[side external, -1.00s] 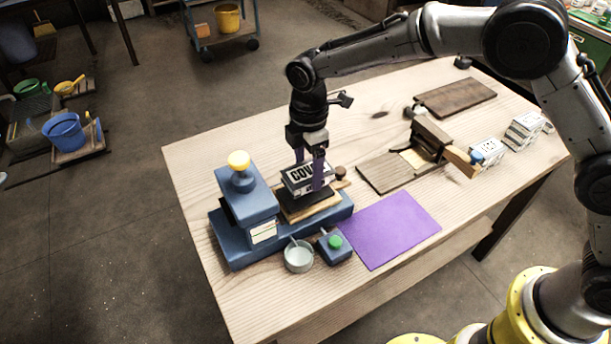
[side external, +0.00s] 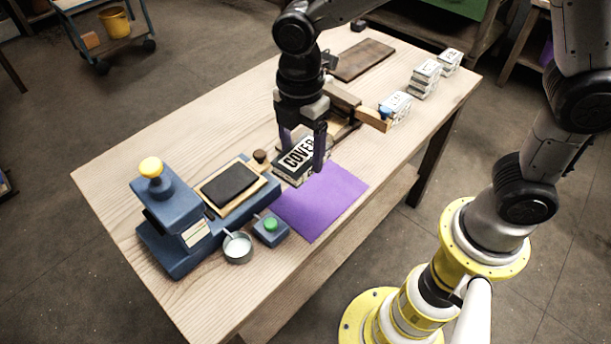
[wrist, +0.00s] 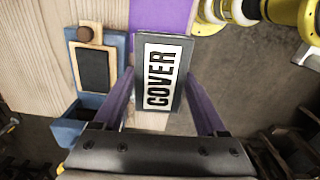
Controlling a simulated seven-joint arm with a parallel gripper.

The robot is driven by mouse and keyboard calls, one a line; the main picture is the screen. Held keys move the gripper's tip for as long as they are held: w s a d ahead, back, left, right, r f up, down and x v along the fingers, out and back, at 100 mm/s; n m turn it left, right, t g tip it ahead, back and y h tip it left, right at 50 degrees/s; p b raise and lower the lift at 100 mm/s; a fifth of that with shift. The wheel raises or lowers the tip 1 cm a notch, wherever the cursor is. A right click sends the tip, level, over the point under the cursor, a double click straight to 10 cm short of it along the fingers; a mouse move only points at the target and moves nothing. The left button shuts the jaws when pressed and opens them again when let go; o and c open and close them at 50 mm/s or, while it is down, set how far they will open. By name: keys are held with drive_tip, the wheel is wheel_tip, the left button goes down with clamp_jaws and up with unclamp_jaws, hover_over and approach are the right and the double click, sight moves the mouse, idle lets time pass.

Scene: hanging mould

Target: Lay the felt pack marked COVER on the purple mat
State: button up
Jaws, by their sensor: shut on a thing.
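My gripper (side external: 303,160) is shut on the felt pack marked COVER (side external: 297,157), with a purple finger on either side of it. The pack also shows in the wrist view (wrist: 163,75), its dark face and white COVER label between the fingers (wrist: 163,110). In the side view the pack appears over the far left edge of the purple mat (side external: 325,202). It looks held above the table, but the exact height is hard to tell. The mat also shows in the wrist view (wrist: 160,16), partly hidden by the pack.
A blue press (side external: 170,205) with a yellow knob stands at the left, its dark pad (side external: 230,183) bare. A small cup (side external: 237,248) and a blue box with a green button (side external: 270,228) sit near the mat. White packs (side external: 424,77) stand at the far right.

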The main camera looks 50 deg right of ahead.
drive_tip(key=s+d+f, duration=0.4)
drive_tip(key=s+d, duration=0.6)
drive_tip(key=s, duration=0.3)
hover_over(319, 195)
drive_tip(key=s, duration=0.1)
drive_tip(key=shift+m, duration=0.4)
wheel_tip(319, 195, down, 9)
drive_tip(key=shift+d, duration=0.15)
drive_tip(key=shift+w+f, duration=0.5)
drive_tip(key=shift+f, duration=1.55)
drive_tip(key=shift+f, duration=0.15)
drive_tip(key=o, duration=1.4)
